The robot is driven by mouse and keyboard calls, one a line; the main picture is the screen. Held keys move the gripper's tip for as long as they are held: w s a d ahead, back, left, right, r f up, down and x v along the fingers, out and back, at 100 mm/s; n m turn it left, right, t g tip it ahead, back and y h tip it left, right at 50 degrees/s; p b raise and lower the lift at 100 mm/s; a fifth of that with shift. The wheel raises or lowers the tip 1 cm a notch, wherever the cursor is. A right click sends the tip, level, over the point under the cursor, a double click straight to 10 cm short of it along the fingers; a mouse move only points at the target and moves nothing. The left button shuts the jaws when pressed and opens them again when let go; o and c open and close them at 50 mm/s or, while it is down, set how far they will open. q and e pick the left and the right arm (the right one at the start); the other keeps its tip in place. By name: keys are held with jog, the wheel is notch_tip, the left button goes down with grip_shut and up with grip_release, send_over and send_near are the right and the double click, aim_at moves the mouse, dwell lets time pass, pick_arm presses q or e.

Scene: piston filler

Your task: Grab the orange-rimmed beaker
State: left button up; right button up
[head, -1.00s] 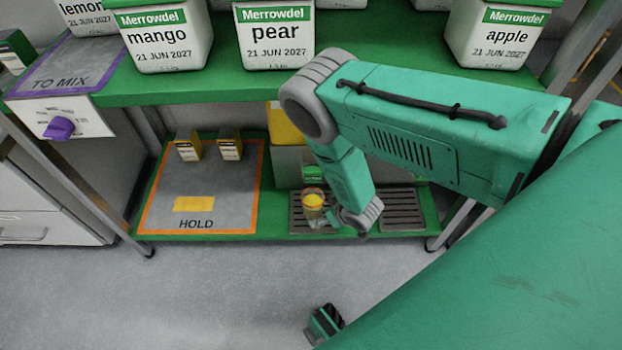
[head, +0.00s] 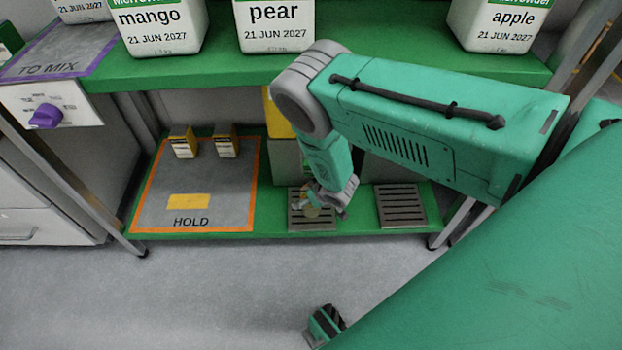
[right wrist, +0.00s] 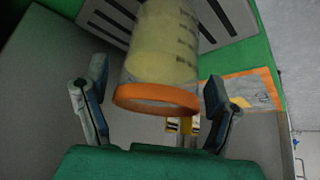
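The orange-rimmed beaker (head: 311,212) stands on the left drip grate of the low green shelf and is largely hidden behind my right gripper in the head view. In the right wrist view the beaker (right wrist: 160,50) is clear, with pale yellow contents, dark marks on its side and its orange rim towards the camera. My right gripper (head: 322,203) is open, with one finger on each side of the beaker in the right wrist view (right wrist: 156,75). Gaps show between both fingers and the beaker. My left gripper is not in view.
A second grate (head: 401,206) lies to the right, empty. A HOLD mat (head: 213,180) with two small yellow-labelled boxes lies to the left. The upper green shelf (head: 225,75) overhangs, carrying Merrowdel containers. A metal leg (head: 455,222) stands at the right.

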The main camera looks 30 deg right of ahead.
jog(key=c, duration=1.2)
jog(key=shift+d, duration=0.1)
